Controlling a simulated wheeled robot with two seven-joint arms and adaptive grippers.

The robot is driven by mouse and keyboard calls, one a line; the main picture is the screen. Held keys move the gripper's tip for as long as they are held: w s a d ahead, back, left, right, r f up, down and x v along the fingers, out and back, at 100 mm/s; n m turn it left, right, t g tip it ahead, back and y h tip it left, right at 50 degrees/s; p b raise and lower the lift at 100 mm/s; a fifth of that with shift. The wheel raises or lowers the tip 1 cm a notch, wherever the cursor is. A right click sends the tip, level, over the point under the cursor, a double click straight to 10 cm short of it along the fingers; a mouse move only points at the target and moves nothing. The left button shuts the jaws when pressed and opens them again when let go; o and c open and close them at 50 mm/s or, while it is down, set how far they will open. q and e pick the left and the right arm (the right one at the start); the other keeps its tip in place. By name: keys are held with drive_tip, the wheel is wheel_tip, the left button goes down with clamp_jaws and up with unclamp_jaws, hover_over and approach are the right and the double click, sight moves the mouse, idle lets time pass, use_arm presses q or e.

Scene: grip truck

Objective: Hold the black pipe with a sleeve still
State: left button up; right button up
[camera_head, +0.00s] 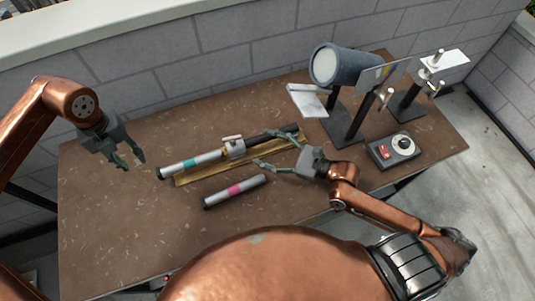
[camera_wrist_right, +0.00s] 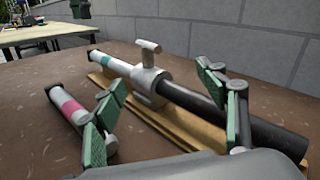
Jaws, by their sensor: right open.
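The black pipe (camera_head: 272,134) lies on a yellow-brown holder (camera_head: 215,170), with a grey sleeve (camera_head: 235,149) around the assembly and a whitish tube with a teal band (camera_head: 195,163) extending left. In the right wrist view the black pipe (camera_wrist_right: 265,135) runs to the lower right, and the sleeve (camera_wrist_right: 149,82) carries a T-shaped handle. My right gripper (camera_head: 262,149) is open near the black pipe, right of the sleeve; one finger hides part of the pipe in the wrist view. I cannot tell whether it touches. My left gripper (camera_head: 133,165) is open and empty, left of the teal-banded tube.
A loose tube with a pink band (camera_head: 235,191) lies in front of the holder. A lamp-like cylinder on a stand (camera_head: 338,66), a control box with a red switch (camera_head: 394,150) and another stand (camera_head: 408,103) occupy the right. The table's left part is clear; a block wall stands behind.

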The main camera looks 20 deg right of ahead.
sight(236, 143)
drive_tip(key=s+f+m, duration=0.1)
drive_tip(key=m, duration=0.2)
drive_tip(key=shift+s+a+f, duration=0.25)
drive_tip(key=shift+s+f, duration=0.1)
drive_tip(key=x, duration=1.1)
drive_tip(key=shift+w+a+r, duration=0.1)
drive_tip(key=shift+w+a, duration=0.15)
drive_tip(key=shift+w, duration=0.05)
drive_tip(key=shift+c, duration=0.5)
